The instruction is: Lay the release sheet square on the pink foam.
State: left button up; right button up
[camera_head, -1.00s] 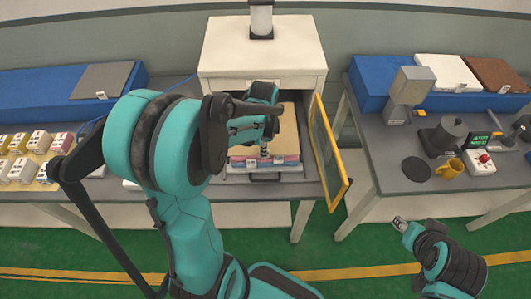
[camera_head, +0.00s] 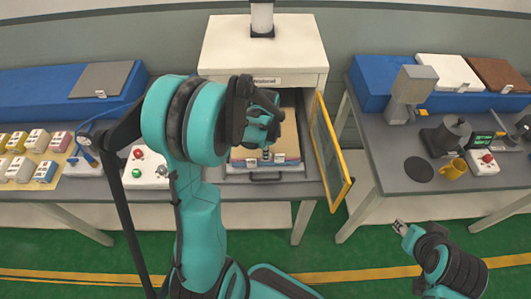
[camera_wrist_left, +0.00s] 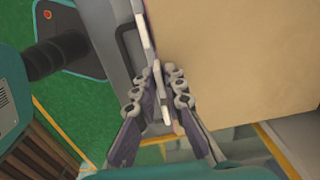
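A flat tan sheet (camera_head: 289,128), which looks like the release sheet, lies in the open-fronted white machine in the head view. It fills much of the left wrist view (camera_wrist_left: 235,60). Any pink foam under it is hard to make out now. My left gripper (camera_head: 266,156) is at the sheet's front edge. In the left wrist view its fingertips (camera_wrist_left: 157,74) sit either side of a thin pale strip along that edge; I cannot tell whether they grip it. My right gripper (camera_head: 399,226) hangs away from the tables above the green floor, its fingers too small to judge.
The white machine (camera_head: 262,45) stands behind the sheet. Its yellow-framed door (camera_head: 331,155) is open on the right. A button box (camera_head: 147,165) is left of my left arm.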

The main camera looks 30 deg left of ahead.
pick_arm(q)
jog(key=shift+o, duration=0.5)
jog(key=shift+r, duration=0.25)
notch_tip(320, 180, up, 11)
jog(key=p, duration=0.3)
jog(key=s+d+r+n+t, duration=0.6)
jog(key=s+d+n+t, duration=0.1)
jog(key=s+d+n, duration=0.3)
jog(key=shift+s+d+r+n, duration=0.35)
jog(key=shift+s+n, duration=0.2)
jog(key=shift+n, duration=0.25)
